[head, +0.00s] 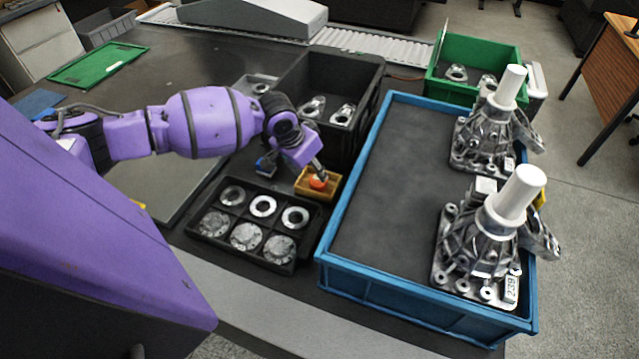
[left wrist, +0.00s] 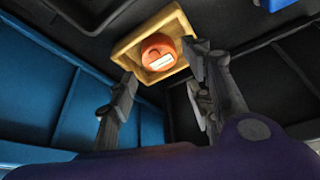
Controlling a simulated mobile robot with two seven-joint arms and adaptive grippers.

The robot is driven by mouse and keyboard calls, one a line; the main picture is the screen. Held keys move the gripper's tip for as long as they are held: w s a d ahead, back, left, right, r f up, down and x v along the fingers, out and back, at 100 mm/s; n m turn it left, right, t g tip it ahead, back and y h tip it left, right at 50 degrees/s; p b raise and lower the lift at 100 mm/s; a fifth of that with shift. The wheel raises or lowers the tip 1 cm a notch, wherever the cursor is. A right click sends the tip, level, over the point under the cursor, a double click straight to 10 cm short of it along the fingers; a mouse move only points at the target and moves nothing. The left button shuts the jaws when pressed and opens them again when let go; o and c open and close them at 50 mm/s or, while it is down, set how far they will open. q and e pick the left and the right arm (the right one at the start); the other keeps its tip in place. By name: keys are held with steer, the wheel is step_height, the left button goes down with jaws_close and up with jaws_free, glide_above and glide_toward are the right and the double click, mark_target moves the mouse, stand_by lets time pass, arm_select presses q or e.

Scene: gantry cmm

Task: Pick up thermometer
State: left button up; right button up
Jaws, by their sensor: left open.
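The thermometer looks to be the small round orange thing (head: 318,183) in a small yellow tray (head: 303,190) near the middle of the head view. In the left wrist view the orange thing (left wrist: 158,51) has a white label and sits inside the yellow tray (left wrist: 122,46). My left gripper (head: 317,168) is just above the tray in the head view and partly covers it. In the left wrist view its fingers (left wrist: 158,92) are apart, with nothing between the tips, pointing toward the orange thing. My right gripper is not in view.
A blue crate (head: 345,215) with metal housings stands close to the right of the tray. A black bin (head: 350,75) stands behind it. A black divided tray (head: 300,255) with metal rings and discs lies to the left front. A green crate (head: 450,45) is farther back.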

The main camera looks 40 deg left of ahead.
mark_target(318, 181)
arm_select(q)
steer(key=x, duration=0.5)
steer(key=shift+s+d, duration=0.2)
steer(key=shift+s, duration=0.05)
steer(key=shift+w+f, duration=0.1)
steer(key=shift+f, duration=0.25)
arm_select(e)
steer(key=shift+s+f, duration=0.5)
arm_select(q)
steer(key=shift+f, duration=0.15)
steer(key=c, duration=0.9)
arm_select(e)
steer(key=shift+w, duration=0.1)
arm_select(q)
steer(key=shift+d, duration=0.1)
